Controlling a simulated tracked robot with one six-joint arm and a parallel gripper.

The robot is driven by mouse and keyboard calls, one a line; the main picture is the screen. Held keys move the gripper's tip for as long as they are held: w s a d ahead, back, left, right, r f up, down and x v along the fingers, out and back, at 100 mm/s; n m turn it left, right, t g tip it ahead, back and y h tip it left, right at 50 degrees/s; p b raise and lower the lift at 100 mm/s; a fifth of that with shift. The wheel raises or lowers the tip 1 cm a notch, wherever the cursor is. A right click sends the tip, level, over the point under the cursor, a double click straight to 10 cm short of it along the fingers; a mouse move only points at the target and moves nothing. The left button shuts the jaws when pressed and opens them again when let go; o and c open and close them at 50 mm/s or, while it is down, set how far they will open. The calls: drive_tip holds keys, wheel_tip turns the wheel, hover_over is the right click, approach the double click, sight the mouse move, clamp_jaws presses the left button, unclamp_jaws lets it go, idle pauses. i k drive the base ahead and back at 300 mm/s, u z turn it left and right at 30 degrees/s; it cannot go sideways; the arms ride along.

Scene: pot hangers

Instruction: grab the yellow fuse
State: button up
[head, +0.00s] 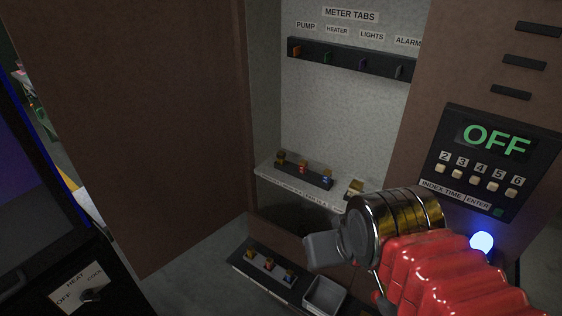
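A small yellow piece (355,186) sits at the right end of the pale shelf (268,177) inside the cabinet, just above my wrist. It may be the yellow fuse, but it is too small to be sure. A dark strip (315,178) on the same shelf holds small fuse-like pieces, one yellowish-orange (279,160), one red (302,167) and one blue (326,177). My gripper (325,251) is in front of and below the shelf, pointing left and apart from these pieces. I see one grey finger side-on, so its opening is hidden.
A lower strip (265,275) holds more small coloured pieces, with a grey open bin (324,293) beside it. A brown door (140,120) stands at left. A keypad panel (490,160) reading OFF is at right. A hook rail (350,58) labelled METER TABS is above.

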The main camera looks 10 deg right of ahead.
sight(280, 156)
drive_tip(key=u, duration=1.2)
drive_tip(key=i, duration=0.6)
drive_tip(key=u, duration=1.05)
